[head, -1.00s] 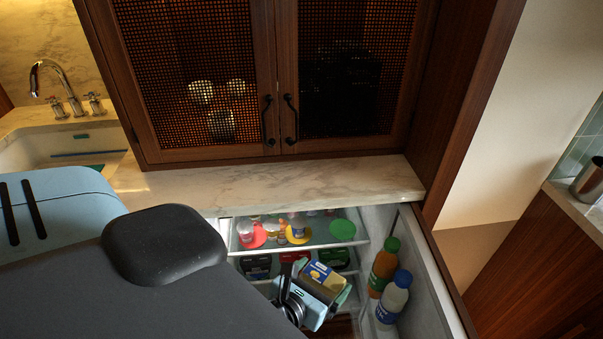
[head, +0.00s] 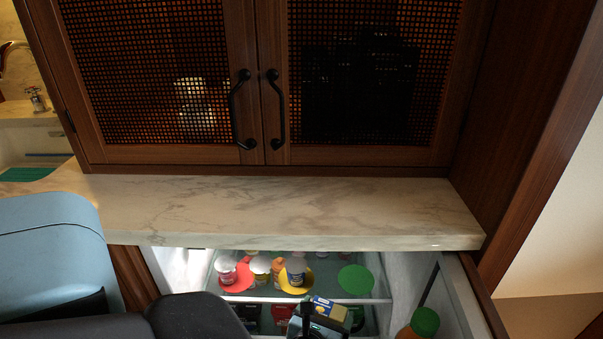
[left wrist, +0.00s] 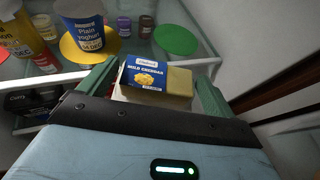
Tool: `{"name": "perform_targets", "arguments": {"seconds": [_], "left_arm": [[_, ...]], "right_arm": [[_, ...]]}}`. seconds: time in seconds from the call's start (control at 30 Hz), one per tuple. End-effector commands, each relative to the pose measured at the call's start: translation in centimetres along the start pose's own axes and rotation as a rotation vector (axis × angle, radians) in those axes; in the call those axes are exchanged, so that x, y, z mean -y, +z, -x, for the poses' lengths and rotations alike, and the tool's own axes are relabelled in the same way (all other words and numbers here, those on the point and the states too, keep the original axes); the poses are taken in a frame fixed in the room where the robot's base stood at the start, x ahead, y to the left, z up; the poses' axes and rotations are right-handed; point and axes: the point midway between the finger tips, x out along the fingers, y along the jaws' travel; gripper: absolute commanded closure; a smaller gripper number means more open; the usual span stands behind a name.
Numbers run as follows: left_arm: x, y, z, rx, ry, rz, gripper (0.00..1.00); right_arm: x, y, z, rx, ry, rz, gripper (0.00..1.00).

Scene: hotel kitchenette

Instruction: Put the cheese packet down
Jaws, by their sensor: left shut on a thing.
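The cheese packet (head: 328,308), yellow with a blue "Mild Cheddar" label, is inside the open fridge at the bottom of the head view. My left gripper (head: 322,322) is shut on it. In the left wrist view, the cheese packet (left wrist: 160,82) sits between the two green fingers, label facing the camera, in front of the upper shelf's edge. A green disc (head: 355,279) lies bare on that shelf, behind and to the right of the packet; it also shows in the left wrist view (left wrist: 177,40). My right gripper is not in view.
A yellow disc (head: 290,285) and a red disc (head: 240,277) on the glass shelf carry pots and bottles. Dark packets (left wrist: 35,105) stand on the level below. A green-capped bottle (head: 425,322) stands at the right. The marble counter (head: 300,212) overhangs the fridge.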

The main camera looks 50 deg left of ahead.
Motion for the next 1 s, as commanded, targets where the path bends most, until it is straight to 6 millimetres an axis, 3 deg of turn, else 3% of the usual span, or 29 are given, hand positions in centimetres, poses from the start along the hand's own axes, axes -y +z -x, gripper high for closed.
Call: {"name": "perform_targets", "arguments": {"seconds": [0.23, 0.7, 0.83, 1.0], "left_arm": [[0.1, 0.9, -1.4, 0.007, -0.001, 0.001, 0.48], [0.1, 4.7, -10.9, 0.004, 0.0, 0.002, 0.48], [0.0, 5.4, -12.7, 0.004, -0.001, 0.002, 0.48], [0.0, 5.8, -13.5, 0.003, -0.001, -0.001, 0.48]], "right_arm": [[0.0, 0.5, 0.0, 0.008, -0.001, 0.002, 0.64], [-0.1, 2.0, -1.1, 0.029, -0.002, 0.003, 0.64], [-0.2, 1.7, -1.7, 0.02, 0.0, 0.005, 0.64], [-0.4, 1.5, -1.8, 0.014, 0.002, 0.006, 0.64]]}}
